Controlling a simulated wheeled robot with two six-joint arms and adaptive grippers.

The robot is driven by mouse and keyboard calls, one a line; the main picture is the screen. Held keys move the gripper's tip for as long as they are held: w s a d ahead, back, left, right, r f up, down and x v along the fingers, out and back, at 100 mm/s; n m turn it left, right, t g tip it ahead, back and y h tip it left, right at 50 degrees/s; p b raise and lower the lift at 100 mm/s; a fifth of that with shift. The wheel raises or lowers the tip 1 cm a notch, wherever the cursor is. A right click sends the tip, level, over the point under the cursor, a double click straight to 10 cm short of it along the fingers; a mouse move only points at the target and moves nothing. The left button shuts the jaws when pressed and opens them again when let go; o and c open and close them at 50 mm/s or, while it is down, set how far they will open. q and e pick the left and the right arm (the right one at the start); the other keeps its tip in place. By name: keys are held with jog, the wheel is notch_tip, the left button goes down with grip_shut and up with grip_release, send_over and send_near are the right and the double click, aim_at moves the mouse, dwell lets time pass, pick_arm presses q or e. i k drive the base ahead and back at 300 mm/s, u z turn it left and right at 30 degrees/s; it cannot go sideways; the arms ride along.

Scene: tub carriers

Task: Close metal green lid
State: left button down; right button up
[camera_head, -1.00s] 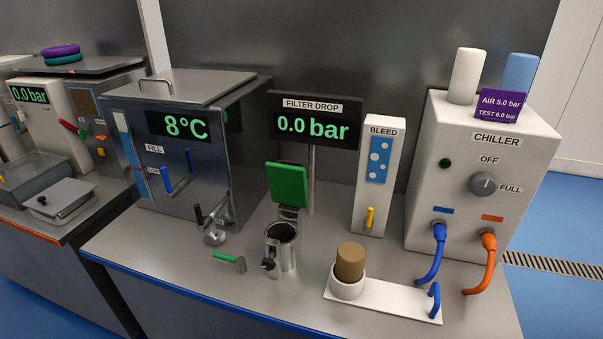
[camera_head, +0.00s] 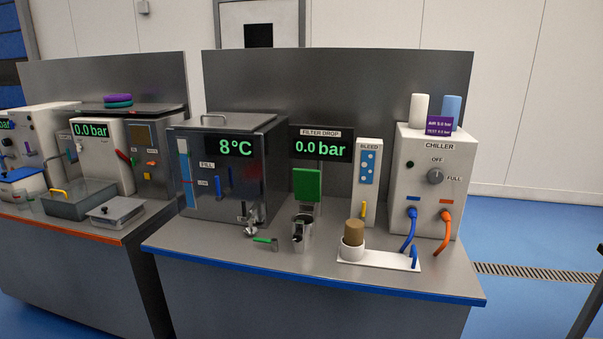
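The green lid (camera_head: 307,184) stands upright, raised behind a small metal cylindrical housing (camera_head: 301,231) on the steel bench. The housing's round top looks open. Neither of my grippers is in view.
A steel tank (camera_head: 222,172) with an 8°C display stands left of the lid. The bleed panel (camera_head: 368,180), the white chiller (camera_head: 428,180) and a white tray with a brown cylinder (camera_head: 379,255) are to the right. The bench's blue front edge (camera_head: 310,290) is clear.

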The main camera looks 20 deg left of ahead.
aim_at(307, 182)
jog(key=z, duration=0.6)
jog(key=i, duration=1.35)
jog(key=u, duration=0.4)
